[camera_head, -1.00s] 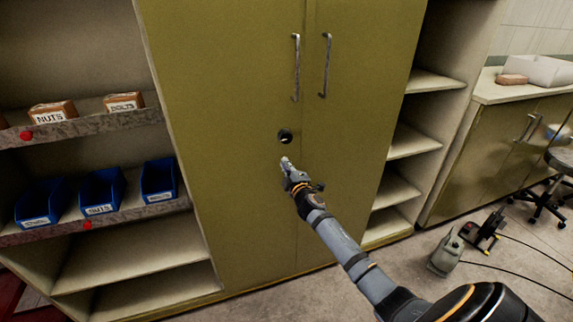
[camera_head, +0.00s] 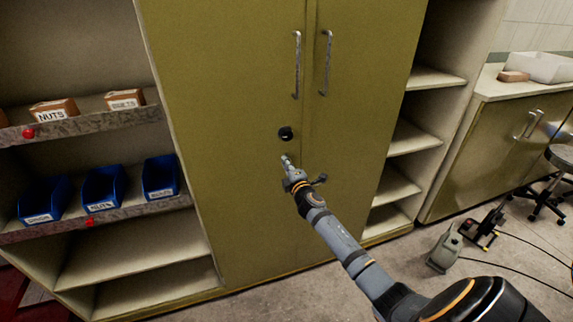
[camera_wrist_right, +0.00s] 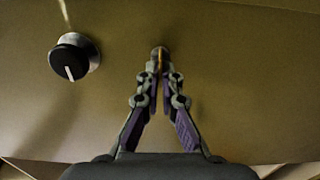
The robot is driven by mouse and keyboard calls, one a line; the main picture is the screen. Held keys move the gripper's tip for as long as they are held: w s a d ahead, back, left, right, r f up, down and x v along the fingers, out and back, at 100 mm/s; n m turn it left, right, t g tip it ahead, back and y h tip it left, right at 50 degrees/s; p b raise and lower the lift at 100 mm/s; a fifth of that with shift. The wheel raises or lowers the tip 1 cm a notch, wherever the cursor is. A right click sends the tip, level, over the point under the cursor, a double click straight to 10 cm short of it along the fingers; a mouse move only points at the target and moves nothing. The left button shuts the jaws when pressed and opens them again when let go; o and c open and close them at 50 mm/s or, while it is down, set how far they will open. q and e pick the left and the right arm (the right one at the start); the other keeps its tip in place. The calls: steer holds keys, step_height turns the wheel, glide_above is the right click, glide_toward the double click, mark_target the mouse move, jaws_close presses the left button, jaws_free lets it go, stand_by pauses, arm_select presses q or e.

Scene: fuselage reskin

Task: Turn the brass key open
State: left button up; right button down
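The olive cabinet door (camera_head: 235,90) fills the middle of the head view. My right gripper (camera_head: 287,160) is at this door, just below a round black knob (camera_head: 285,133). In the right wrist view, the fingers of my right gripper (camera_wrist_right: 159,75) close together on a thin brass sliver, the brass key (camera_wrist_right: 160,62). The key stands edge-on at a small round metal lock (camera_wrist_right: 158,50); the fingertips hide most of it. The black knob (camera_wrist_right: 70,62) with a white mark is to the left, apart from the gripper. My left gripper is not in view.
Two upright metal handles (camera_head: 296,65) (camera_head: 326,65) stand above the knob, either side of the door seam. Open shelves with blue bins (camera_head: 103,188) are at left. Empty shelves (camera_head: 412,140) are at right. A grey-green machine (camera_head: 445,252) with cables is on the floor.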

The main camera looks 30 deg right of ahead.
steer(key=c, duration=2)
jaws_free()
steer(key=o, duration=0.4)
steer(key=shift+o, duration=0.2)
steer(key=v, duration=1.2)
steer(key=shift+f, duration=0.1)
